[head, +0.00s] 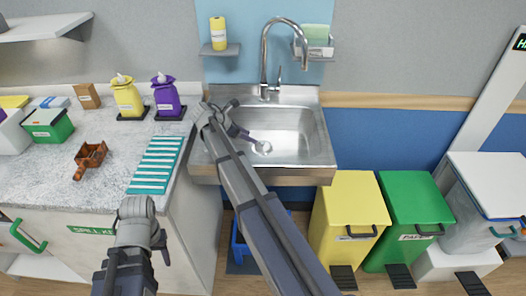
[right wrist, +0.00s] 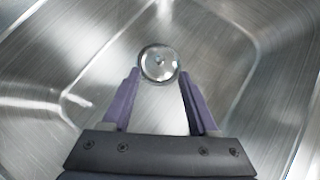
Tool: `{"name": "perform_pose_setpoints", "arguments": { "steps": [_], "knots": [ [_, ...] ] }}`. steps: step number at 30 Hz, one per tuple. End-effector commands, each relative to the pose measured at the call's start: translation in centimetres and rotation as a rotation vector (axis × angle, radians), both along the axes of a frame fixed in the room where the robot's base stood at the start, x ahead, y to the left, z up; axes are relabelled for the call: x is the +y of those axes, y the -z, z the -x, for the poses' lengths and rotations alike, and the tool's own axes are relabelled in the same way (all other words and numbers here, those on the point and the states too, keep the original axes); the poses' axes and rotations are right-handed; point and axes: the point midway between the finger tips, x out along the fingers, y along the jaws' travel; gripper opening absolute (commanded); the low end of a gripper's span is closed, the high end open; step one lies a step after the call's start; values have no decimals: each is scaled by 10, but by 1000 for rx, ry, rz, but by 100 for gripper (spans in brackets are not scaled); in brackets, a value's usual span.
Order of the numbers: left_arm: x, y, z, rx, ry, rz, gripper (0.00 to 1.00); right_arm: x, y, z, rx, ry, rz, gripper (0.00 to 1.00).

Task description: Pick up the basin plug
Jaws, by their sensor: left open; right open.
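The basin plug (right wrist: 158,64) is a small round shiny metal piece on the sink floor. It also shows in the head view (head: 263,148), near the middle of the steel basin (head: 310,140). My right gripper (right wrist: 159,76) is open, its purple fingers pointing down into the basin. In the right wrist view its fingertips lie on either side of the plug's near edge. I cannot tell whether they touch it. My left gripper (head: 138,207) is over the front of the counter, away from the sink. Its fingers are hard to make out.
A tall curved faucet (head: 265,55) stands behind the basin. The counter (head: 110,175) at left holds a teal striped mat (head: 158,165), a brown scoop-like item (head: 90,157), and yellow and purple bottles. Yellow (head: 345,215) and green (head: 412,215) bins stand right of the sink.

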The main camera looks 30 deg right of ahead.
Motion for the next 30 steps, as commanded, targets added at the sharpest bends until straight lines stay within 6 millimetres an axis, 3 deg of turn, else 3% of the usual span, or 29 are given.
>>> {"name": "perform_pose_setpoints", "arguments": {
  "steps": [1, 3, 13, 24, 30],
  "knots": [
    [0, 13, 0, 0, 0, 0, 50, -7, 13, 0, 0, 1, 0, 60],
    [0, 20, 0, 0, 0, 0, 50, -14, 20, -1, 0, 0, 0, 60],
    [0, 25, 0, 0, 0, 0, 50, -23, 25, -1, 0, 0, 0, 60],
    [0, 59, 0, 0, 1, 0, 50, -54, 59, -2, 0, 0, 0, 60],
    [0, 57, 0, 0, 1, 0, 50, -57, 57, -2, 0, -1, 0, 60]
  ]
}}
